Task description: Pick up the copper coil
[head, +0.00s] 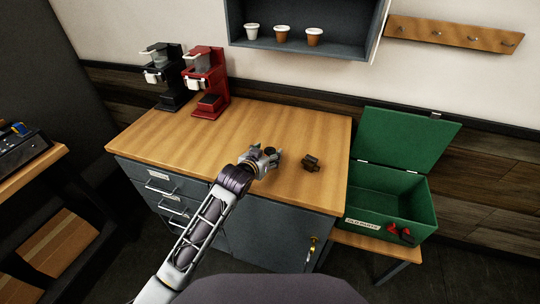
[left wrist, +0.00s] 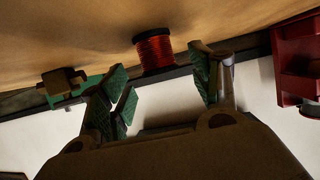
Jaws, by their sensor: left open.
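The copper coil (left wrist: 153,50) is a spool of reddish wire with dark ends. In the left wrist view it stands on the wooden counter, in the gap between the fingers and beyond their tips. My left gripper (left wrist: 165,85) is open, with green pads, and nothing is between its pads. In the head view the left gripper (head: 268,157) is low over the counter's front middle. The coil cannot be made out clearly there, as the gripper covers that spot. My right gripper is not in view.
A small brown part (head: 311,163) lies on the counter (head: 170,140) right of the gripper. A red brewer (head: 207,82) and a black brewer (head: 166,78) stand at the back left. An open green box (head: 390,200) is at the right. Cups (head: 281,33) sit on a wall shelf.

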